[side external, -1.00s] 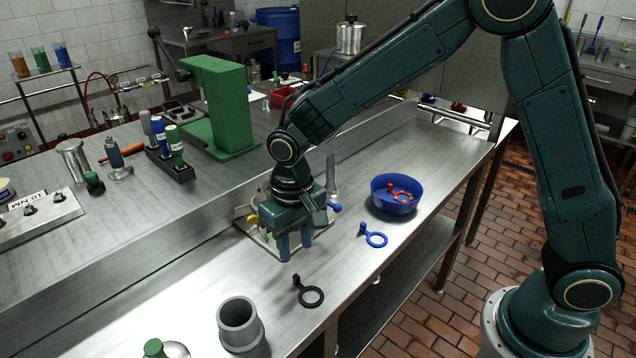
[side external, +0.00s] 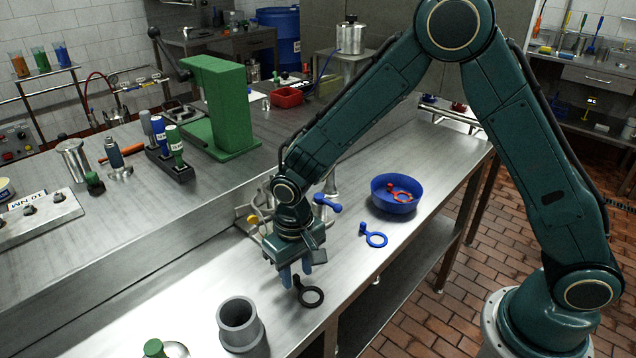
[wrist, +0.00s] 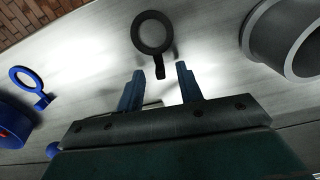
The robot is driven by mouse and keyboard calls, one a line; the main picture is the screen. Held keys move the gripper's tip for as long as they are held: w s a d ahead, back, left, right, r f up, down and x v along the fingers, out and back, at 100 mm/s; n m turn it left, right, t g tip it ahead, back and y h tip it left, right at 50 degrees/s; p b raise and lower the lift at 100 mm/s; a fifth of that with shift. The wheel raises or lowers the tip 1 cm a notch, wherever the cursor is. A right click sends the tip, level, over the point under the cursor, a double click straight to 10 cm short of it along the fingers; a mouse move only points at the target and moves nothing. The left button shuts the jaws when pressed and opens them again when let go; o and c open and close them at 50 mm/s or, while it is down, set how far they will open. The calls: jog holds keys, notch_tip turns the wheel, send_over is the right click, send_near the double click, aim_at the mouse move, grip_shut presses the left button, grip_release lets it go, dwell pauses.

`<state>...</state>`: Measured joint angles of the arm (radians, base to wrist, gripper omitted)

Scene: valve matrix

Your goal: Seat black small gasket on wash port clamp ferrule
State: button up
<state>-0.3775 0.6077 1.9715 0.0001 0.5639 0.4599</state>
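The black small gasket (side external: 311,296) lies flat on the steel bench, a ring with a short tab. It also shows in the wrist view (wrist: 153,34), its tab pointing toward my fingers. My gripper (side external: 296,278) is just above and behind the tab, fingers pointing down. In the wrist view my gripper (wrist: 160,82) has its two blue fingers apart with nothing between them. I cannot tell which fitting is the wash port clamp ferrule; the metal fittings behind my gripper are partly hidden by my wrist.
A grey hollow cylinder (side external: 239,322) stands near the gasket. A blue ring gasket (side external: 374,236) and a blue bowl (side external: 378,201) holding a red gasket (side external: 402,196) are to the right. A blue-handled valve (side external: 327,202) is behind my wrist. The bench's front edge is close to the gasket.

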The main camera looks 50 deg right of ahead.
jog(key=shift+f, duration=0.45)
grip_shut()
